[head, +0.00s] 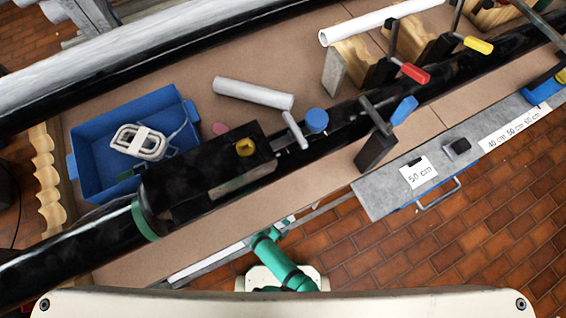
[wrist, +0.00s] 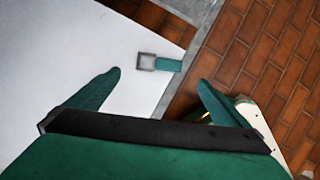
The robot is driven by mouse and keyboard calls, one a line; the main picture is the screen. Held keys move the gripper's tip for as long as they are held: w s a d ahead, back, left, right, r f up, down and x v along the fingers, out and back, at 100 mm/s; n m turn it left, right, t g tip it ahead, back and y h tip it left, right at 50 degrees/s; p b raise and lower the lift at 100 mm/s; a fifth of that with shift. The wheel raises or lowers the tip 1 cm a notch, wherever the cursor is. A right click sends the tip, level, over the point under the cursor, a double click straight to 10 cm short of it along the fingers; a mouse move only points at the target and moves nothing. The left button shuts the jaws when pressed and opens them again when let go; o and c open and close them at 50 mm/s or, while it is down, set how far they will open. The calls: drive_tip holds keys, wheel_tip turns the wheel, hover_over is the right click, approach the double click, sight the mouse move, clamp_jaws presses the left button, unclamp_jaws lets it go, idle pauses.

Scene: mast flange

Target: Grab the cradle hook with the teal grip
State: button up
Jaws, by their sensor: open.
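In the wrist view, a small teal grip (wrist: 168,65) with a square grey end (wrist: 146,61) lies across the grey edge of a white surface. I take it for the cradle hook's teal grip; the rest of the hook does not show. My gripper (wrist: 160,77) is open, with one teal finger to the left and one to the right of the grip and nothing between them. The grip is just ahead of the fingertips, apart from both. In the head view, my teal arm reaches down beside the bench's near edge, and I cannot make out the teal-gripped hook there.
A long black pipe (head: 62,240) lies along the brown bench (head: 340,185). Hooks with red (head: 415,72), yellow (head: 478,45) and blue (head: 404,110) grips stand along it. A blue tray (head: 95,160) holds a pale coiled item. A grey ledge (head: 385,200) juts out right.

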drive_tip(key=shift+x, duration=4.55)
drive_tip(key=shift+w+r, duration=0.1)
drive_tip(key=shift+a, duration=0.1)
drive_tip(key=c, duration=1)
drive_tip(key=shift+c, duration=0.5)
drive_tip(key=shift+r, duration=0.1)
